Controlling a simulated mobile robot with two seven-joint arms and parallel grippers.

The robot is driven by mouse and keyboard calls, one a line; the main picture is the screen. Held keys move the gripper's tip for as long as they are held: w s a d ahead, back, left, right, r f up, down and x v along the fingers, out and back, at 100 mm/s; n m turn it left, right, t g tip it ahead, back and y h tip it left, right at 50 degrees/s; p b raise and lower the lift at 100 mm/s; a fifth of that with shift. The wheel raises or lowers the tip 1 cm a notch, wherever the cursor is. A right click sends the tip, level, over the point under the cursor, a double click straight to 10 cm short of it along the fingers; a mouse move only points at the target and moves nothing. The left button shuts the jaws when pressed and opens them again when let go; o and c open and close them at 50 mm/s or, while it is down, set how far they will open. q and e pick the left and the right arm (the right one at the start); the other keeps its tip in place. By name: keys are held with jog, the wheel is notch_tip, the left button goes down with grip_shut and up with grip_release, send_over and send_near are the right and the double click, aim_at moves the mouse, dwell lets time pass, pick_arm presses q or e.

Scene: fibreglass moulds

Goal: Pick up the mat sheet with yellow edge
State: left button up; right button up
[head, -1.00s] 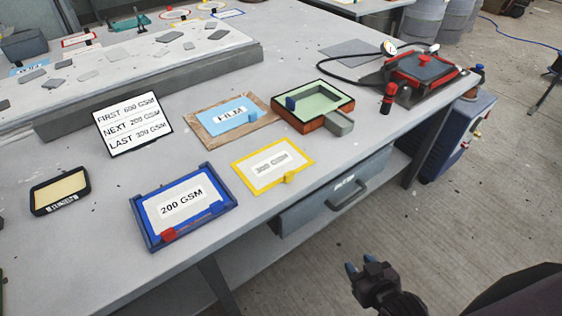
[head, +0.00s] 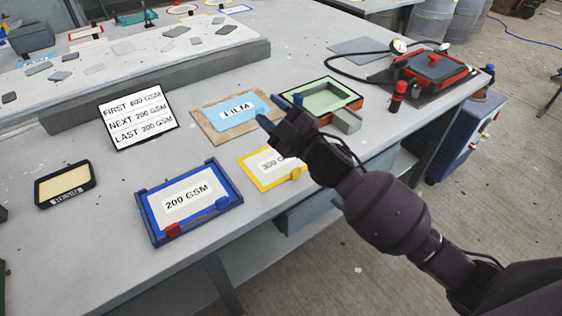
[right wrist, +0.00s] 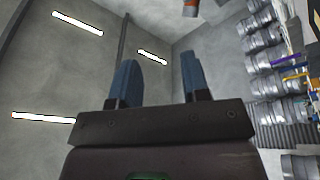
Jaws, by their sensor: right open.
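The mat sheet with yellow edge (head: 255,176) lies flat on the table, with a yellow tab at its front edge and a white "300 GSM" label. My right arm covers its upper right part in the head view. My right gripper (head: 266,127) is above the table, between the yellow-edged sheet and the blue FILM sheet. In the right wrist view the gripper (right wrist: 157,80) has its two blue fingers apart with nothing between them. My left gripper is not in view.
A blue-framed "200 GSM" tray (head: 150,217) lies left of the yellow-edged sheet. A blue FILM sheet (head: 222,112) on brown backing and a green-lined mould (head: 322,97) lie behind. An order sign (head: 137,117) stands at left. A drawer (head: 310,211) is under the table edge.

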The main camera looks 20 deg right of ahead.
jog(key=s+a+r+n+g+y, duration=0.1)
jog(key=a+r+n+g+y, duration=0.45)
jog(key=n, duration=0.65)
jog(key=s+a+r+n+g+y, duration=0.1)
jog(key=a+r+n+g+y, duration=0.45)
jog(key=n, duration=0.55)
jog(key=n+g+h, duration=0.7)
jog(key=n+h, duration=1.2)
jog(key=h, duration=0.2)
send_over(293, 171)
notch_tip(293, 171, down, 18)
jog(key=f, duration=0.2)
jog(key=f+b, duration=0.1)
jog(key=f, duration=0.3)
jog(key=shift+w+a+f, duration=0.1)
jog(key=shift+w, duration=0.15)
jog(key=f, duration=0.4)
jog(key=shift+s+b, duration=0.3)
jog(key=shift+f, duration=0.45)
grip_shut()
